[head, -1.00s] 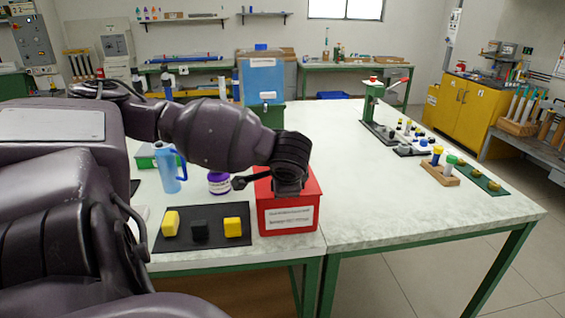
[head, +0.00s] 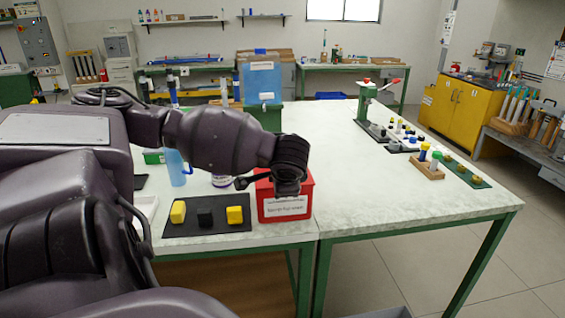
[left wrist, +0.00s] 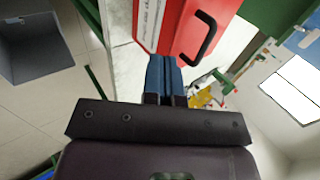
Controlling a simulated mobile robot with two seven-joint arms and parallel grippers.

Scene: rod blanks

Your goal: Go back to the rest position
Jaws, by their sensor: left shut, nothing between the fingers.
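My left arm reaches in from the left in the head view and ends in my left gripper (head: 287,188), just in front of the red box with a white label (head: 304,188). The arm's end hides part of the box, and the fingertips are hard to make out there. In the left wrist view the two blue fingers (left wrist: 164,72) are together with nothing between them. The red box (left wrist: 196,28) with its black handle is beyond the fingertips; I cannot tell if they touch. My right gripper is in neither view.
A black mat (head: 210,229) holds two yellow blocks and a black block, left of the red box. A blue jug (head: 177,168) stands behind, partly hidden by my arm. A blue container (head: 262,82) stands farther back. The right table (head: 375,195) has wide bare room in its middle.

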